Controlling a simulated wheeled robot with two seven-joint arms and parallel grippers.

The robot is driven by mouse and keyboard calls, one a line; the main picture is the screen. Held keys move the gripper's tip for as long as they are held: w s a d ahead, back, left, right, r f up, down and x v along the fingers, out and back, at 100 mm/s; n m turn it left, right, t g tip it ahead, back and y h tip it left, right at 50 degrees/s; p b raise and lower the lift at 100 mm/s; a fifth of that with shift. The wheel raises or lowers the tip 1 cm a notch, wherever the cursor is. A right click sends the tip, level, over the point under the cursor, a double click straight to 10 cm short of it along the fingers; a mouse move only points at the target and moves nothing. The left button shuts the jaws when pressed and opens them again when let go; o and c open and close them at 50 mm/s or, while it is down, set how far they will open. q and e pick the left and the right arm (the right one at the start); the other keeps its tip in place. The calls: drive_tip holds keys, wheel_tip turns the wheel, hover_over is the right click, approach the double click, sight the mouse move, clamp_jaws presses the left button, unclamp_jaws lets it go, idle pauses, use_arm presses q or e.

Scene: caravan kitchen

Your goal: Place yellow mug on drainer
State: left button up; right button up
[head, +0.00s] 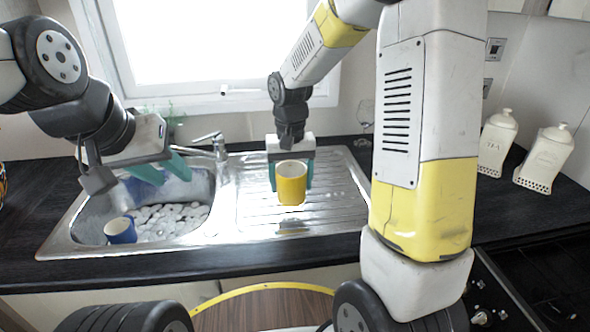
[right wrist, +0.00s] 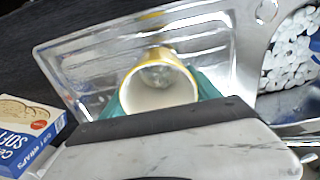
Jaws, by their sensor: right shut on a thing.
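The yellow mug (head: 291,184) is upright in my right gripper (head: 291,172), which is shut on it with a teal finger on each side. It appears held above the ribbed metal drainer (head: 335,205), with a reflection below it. In the right wrist view I look into the mug's pale inside (right wrist: 160,88), with the drainer (right wrist: 85,55) beneath.
The sink basin (head: 200,190) holds a blue mug (head: 120,230) and many whitish pebble-like pieces. The tap (head: 212,140) stands behind, between basin and drainer. Two cream canisters (head: 497,140) stand at the right. A box (right wrist: 28,130) lies left in the wrist view.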

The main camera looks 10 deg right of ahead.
drive_tip(key=w+d, duration=0.1)
drive_tip(key=w, duration=0.1)
drive_tip(key=w+d, duration=0.1)
drive_tip(key=w, duration=0.1)
drive_tip(key=w+d, duration=0.1)
drive_tip(key=w, duration=0.1)
drive_tip(key=shift+d+f, duration=0.35)
drive_tip(key=shift+d, duration=0.05)
drive_tip(key=shift+f, duration=1.7)
drive_tip(key=shift+f, duration=0.2)
drive_tip(key=o, duration=1.8)
